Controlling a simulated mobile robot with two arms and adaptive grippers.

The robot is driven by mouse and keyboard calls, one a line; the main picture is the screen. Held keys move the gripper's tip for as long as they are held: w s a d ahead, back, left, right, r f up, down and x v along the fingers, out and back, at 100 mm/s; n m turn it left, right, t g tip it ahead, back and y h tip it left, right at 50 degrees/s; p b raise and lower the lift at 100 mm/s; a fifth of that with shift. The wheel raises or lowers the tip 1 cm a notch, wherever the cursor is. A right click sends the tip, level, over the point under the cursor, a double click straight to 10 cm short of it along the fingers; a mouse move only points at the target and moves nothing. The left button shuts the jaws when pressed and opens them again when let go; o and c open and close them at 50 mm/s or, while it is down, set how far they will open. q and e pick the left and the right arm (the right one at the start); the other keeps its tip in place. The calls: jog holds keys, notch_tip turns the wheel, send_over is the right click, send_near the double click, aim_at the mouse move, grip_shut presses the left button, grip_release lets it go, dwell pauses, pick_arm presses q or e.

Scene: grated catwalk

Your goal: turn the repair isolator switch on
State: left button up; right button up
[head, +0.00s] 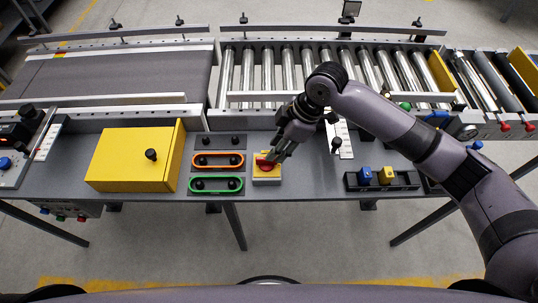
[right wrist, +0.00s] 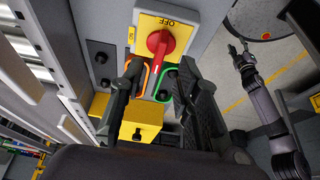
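The isolator switch (head: 266,178) is a yellow box with a red rotary handle on the grey bench, right of the green and orange rings. In the right wrist view the red handle (right wrist: 160,45) lies roughly up-down, in line with the upside-down OFF label; the ON label (right wrist: 132,35) is at its left. My right gripper (head: 279,152) is over the switch. Its open fingers (right wrist: 160,72) stand on either side of the handle's lower part; contact is not clear. My left gripper (right wrist: 240,55) shows small at the right of the wrist view; its opening is unclear.
A yellow box (head: 130,157) with a black knob stands left, beside the orange ring (head: 218,161) and green ring (head: 216,184). A black holder (head: 405,181) with blue and yellow blocks is right. A roller conveyor (head: 290,70) runs behind the bench.

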jog(key=shift+x, duration=2.8)
jog(key=shift+c, duration=0.4)
grip_shut()
